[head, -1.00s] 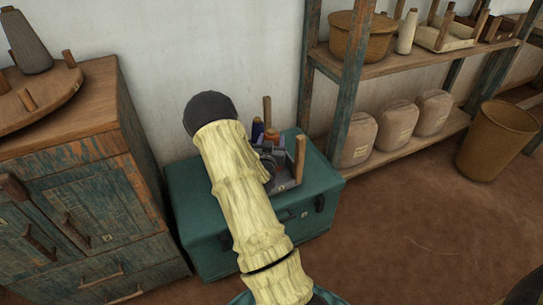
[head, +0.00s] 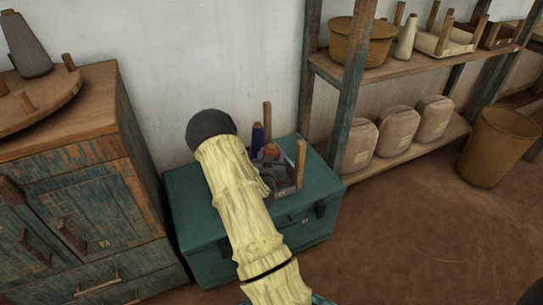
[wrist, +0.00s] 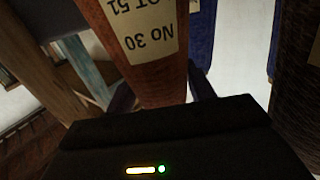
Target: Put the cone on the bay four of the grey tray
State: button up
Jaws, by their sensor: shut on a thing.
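A rust-coloured cone (wrist: 150,65) with a cream label reading "No 30" upside down is between my gripper's fingers (wrist: 163,98) in the wrist view. My gripper (head: 272,170) is shut on it, over the grey tray. In the head view the cone's orange-brown top (head: 270,150) shows beside my forearm. The grey tray (head: 284,191) stands on a teal trunk, mostly hidden by my arm. Its bay numbers are too small to read. A blue cone (head: 257,136) stands just behind the rust cone; it also shows on the right in the wrist view (wrist: 199,45).
Wooden posts (head: 300,163) rise at the tray's corners, close to my gripper. The teal trunk (head: 200,215) stands between a worn cabinet (head: 95,185) and a shelf rack (head: 350,90). Floor (head: 400,240) to the right is clear, with a brown bin (head: 497,145) farther back.

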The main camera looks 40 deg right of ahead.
jog(key=o, duration=1.4)
jog(key=shift+o, duration=0.2)
jog(key=p+v, duration=0.2)
jog(key=v, duration=1)
